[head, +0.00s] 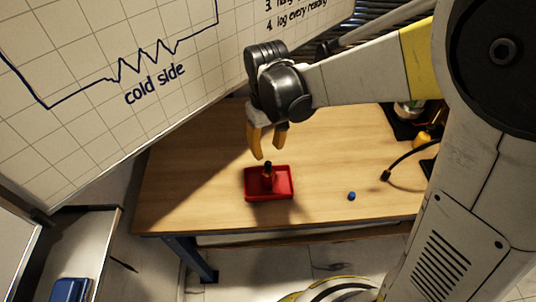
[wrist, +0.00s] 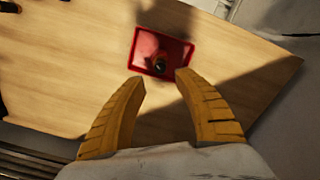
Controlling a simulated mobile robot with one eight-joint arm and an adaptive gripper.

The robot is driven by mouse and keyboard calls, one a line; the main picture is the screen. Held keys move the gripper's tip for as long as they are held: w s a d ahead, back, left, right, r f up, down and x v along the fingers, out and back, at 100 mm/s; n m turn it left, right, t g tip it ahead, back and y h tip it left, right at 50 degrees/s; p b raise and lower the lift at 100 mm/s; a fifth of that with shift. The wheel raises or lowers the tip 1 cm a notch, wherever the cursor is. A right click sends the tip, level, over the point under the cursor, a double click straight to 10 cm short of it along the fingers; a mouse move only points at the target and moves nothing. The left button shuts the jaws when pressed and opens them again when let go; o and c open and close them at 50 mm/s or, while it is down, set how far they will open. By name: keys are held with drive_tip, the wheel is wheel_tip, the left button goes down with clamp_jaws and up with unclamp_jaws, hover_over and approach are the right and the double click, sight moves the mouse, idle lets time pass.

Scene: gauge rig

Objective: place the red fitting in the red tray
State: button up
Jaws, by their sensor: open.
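The red tray (head: 284,194) lies on the wooden table. A small fitting (head: 267,176) with a dark top and a reddish body stands inside the tray, near its middle. In the wrist view the fitting (wrist: 159,64) shows inside the red tray (wrist: 183,44), beyond my fingertips. My gripper (head: 267,152) has yellow fingers spread apart, with nothing between them. It hangs just above the tray and the fitting. In the wrist view my gripper (wrist: 160,82) is also open and empty. Shadow hides part of the fitting's shape.
A small blue piece (head: 351,196) lies on the table (head: 200,180) right of the tray. A black cable (head: 404,160) and dark equipment (head: 408,118) are at the right. A whiteboard (head: 100,100) rises at the left. The table's left part is clear.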

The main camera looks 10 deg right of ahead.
drive_tip(key=shift+r, duration=1.35)
drive_tip(key=s+d+r+m+t, duration=0.2)
drive_tip(key=s+d+r+t, duration=0.1)
drive_tip(key=d, duration=0.4)
drive_tip(key=s+d+r+m+t, duration=0.3)
drive_tip(key=s+d+r+t, duration=0.1)
drive_tip(key=s+d+r, duration=0.2)
drive_tip(key=shift+s+d+m, duration=0.3)
drive_tip(key=shift+s+d, duration=0.2)
drive_tip(key=shift+s, duration=0.6)
drive_tip(key=shift+f, duration=0.1)
drive_tip(key=shift+f, duration=0.4)
